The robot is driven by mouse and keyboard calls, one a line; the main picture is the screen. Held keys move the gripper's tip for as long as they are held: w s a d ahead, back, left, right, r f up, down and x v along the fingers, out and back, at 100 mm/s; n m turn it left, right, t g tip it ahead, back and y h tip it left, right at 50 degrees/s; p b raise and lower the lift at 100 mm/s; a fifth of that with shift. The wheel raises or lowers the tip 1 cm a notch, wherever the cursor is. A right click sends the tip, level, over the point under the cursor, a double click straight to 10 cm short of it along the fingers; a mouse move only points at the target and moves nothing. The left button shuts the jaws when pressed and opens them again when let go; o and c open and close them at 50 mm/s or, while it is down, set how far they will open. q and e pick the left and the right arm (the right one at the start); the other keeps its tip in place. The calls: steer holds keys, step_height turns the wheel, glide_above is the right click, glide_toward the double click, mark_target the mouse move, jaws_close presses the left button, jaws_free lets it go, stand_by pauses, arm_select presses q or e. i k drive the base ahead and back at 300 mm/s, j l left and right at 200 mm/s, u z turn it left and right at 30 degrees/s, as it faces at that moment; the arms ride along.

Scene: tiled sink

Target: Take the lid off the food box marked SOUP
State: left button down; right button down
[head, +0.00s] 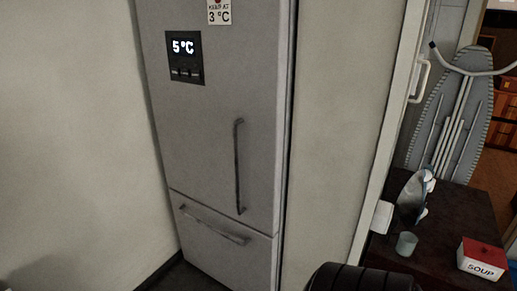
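The food box marked SOUP (481,268) stands on a dark table at the lower right of the head view. It is white with dark lettering on its front. Its red lid (484,252) is on top and looks closed. Neither of my grippers is in view, and nothing of mine visibly touches the box.
On the dark table (455,217) stand a pale green cup (406,243) and an iron (414,196). An ironing board (455,118) leans behind. A grey fridge (220,140) reading 5°C is shut. A dark ribbed shape (362,279) at the bottom is unclear.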

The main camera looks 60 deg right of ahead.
mark_target(489, 254)
steer(key=z, duration=3.7)
steer(key=i+l+u, duration=0.25)
steer(key=i+l, duration=0.2)
steer(key=i, duration=0.15)
